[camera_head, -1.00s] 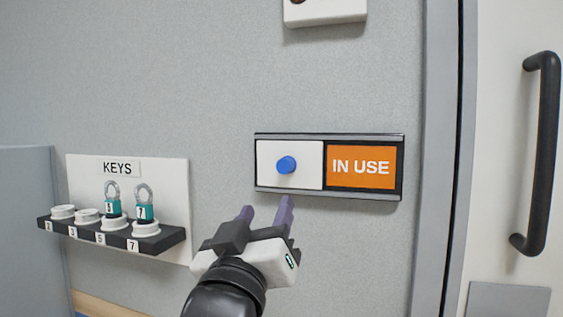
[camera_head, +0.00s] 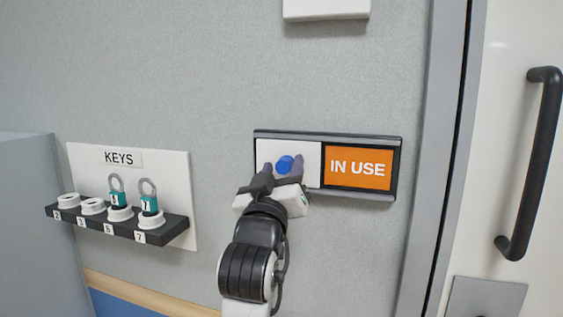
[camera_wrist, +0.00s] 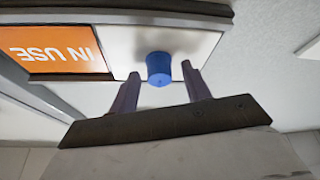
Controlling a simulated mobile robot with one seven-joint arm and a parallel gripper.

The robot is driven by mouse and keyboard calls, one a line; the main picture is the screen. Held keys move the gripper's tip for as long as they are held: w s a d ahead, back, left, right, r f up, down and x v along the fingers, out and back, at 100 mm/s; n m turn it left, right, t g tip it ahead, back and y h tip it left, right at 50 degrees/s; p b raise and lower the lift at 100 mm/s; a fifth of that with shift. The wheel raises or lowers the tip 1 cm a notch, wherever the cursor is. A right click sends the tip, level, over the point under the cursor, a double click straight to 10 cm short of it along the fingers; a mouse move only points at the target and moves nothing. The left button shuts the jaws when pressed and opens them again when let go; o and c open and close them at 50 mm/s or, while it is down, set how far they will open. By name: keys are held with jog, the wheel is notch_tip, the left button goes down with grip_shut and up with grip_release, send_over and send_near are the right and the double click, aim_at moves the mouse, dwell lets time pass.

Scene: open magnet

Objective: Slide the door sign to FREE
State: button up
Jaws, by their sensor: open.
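The door sign (camera_head: 328,136) is a dark-framed rail on the grey wall. Its white sliding panel (camera_head: 309,164) covers the left half, and the orange IN USE field (camera_head: 358,168) shows on the right. A blue knob (camera_head: 285,164) sticks out of the panel. My gripper (camera_head: 281,172) is open at the knob, with one purple finger on either side of it in the head view. In the wrist view the blue knob (camera_wrist: 160,69) lies between and just beyond the fingertips (camera_wrist: 161,78), with gaps visible on both sides.
A KEYS board (camera_head: 178,180) with a dark shelf holding white cups and two teal padlocks hangs at left. A door with a black handle (camera_head: 530,165) stands at right, past a grey frame. A white box (camera_head: 326,9) is above the sign.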

jog(key=shift+w, duration=0.2)
jog(key=shift+c, duration=0.2)
grip_shut()
